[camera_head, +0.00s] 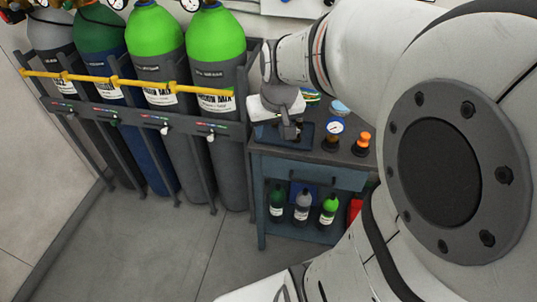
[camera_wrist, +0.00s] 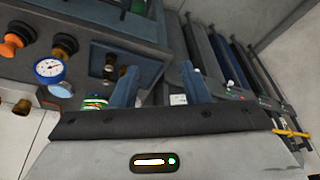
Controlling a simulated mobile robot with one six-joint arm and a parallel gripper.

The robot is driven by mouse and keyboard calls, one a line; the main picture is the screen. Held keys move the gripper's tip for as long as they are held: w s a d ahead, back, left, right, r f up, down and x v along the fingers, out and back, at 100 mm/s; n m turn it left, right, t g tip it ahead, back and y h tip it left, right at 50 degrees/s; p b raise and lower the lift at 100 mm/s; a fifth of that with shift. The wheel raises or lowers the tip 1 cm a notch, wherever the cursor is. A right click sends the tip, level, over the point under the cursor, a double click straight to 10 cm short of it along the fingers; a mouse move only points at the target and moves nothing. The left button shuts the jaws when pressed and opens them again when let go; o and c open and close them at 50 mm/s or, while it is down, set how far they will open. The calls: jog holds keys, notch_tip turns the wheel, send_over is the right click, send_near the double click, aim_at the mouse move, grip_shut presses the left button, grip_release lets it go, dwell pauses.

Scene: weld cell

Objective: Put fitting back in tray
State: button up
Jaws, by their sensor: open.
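My gripper (camera_wrist: 158,80) is open, its two blue fingers apart with nothing seen between them. In the head view my gripper (camera_head: 288,128) is low over the dark blue tray (camera_head: 266,139) on the bench top and hides part of it. In the wrist view the tray (camera_wrist: 143,68) lies by the left finger, and small dark and brass fittings (camera_wrist: 110,64) show in it. A brass fitting (camera_wrist: 65,44) stands outside the tray, beside the gauge; which fitting the task means, I cannot tell.
A round gauge (camera_head: 335,127) and an orange-capped fitting (camera_head: 361,139) stand on the bench top (camera_head: 312,153), right of the tray. Small bottles (camera_head: 302,206) stand on the shelf below. Tall gas cylinders (camera_head: 215,80) stand in a rack at left. The floor in front is clear.

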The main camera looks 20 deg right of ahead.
jog(key=s+a+n+g, duration=0.1)
jog(key=s+a, duration=0.4)
jog(key=s, duration=0.5)
jog(key=shift+s+f, duration=0.2)
jog(key=shift+s, duration=0.2)
jog(key=shift+c, duration=0.5)
